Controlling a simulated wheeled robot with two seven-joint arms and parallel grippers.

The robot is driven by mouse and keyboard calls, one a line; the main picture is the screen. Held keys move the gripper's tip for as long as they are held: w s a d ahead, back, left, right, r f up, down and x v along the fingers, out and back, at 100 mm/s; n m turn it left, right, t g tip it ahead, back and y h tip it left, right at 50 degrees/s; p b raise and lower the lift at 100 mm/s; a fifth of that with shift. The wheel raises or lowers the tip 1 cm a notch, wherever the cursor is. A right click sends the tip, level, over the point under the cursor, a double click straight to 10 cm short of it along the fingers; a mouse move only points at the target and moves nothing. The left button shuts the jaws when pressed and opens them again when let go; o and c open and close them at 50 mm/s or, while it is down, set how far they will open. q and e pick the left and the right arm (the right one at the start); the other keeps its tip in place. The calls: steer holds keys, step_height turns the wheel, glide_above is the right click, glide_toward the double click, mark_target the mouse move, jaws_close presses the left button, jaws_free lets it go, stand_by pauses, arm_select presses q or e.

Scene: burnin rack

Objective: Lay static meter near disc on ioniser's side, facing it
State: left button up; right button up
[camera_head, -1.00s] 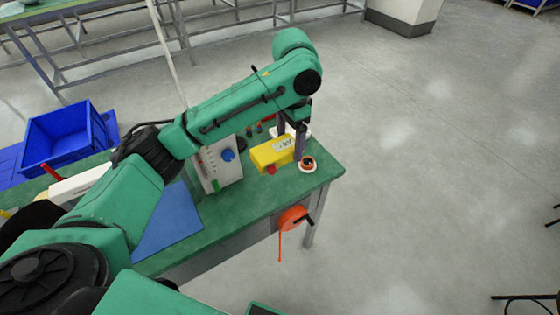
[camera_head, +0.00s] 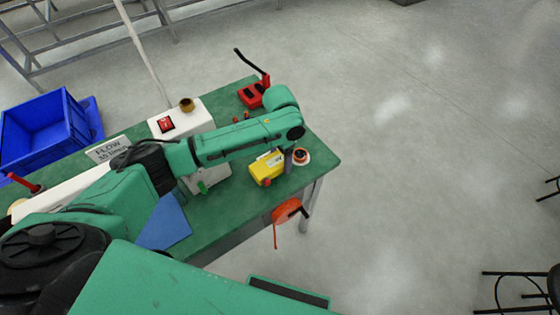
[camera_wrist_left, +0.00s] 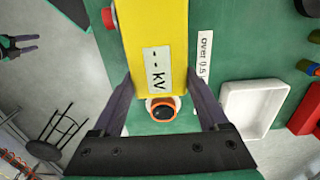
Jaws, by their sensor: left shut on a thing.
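The yellow static meter (camera_head: 267,168) is at the right end of the green bench in the head view. In the left wrist view the meter (camera_wrist_left: 157,35) shows its "-- kV" display between my left gripper's fingers (camera_wrist_left: 160,92). My left gripper (camera_head: 284,160) is shut on it. A disc with an orange ring and black centre on a white base (camera_head: 301,156) stands just beside the meter; it also shows past the meter's end in the wrist view (camera_wrist_left: 163,109). I cannot tell which box is the ioniser. My right gripper (camera_wrist_left: 28,46) is open and empty over the floor.
A white tray (camera_wrist_left: 252,107) and a label reading "over 0.5" (camera_wrist_left: 203,58) lie near the meter. An orange reel (camera_head: 287,210) hangs at the bench's front edge.

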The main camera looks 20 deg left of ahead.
mark_target(280, 159)
arm_select(q)
steer(key=shift+s+f, duration=0.1)
steer(key=shift+f, duration=1.25)
steer(key=o, duration=1.4)
steer(key=shift+r, duration=0.15)
step_height(280, 159, up, 12)
steer(key=shift+b, duration=0.3)
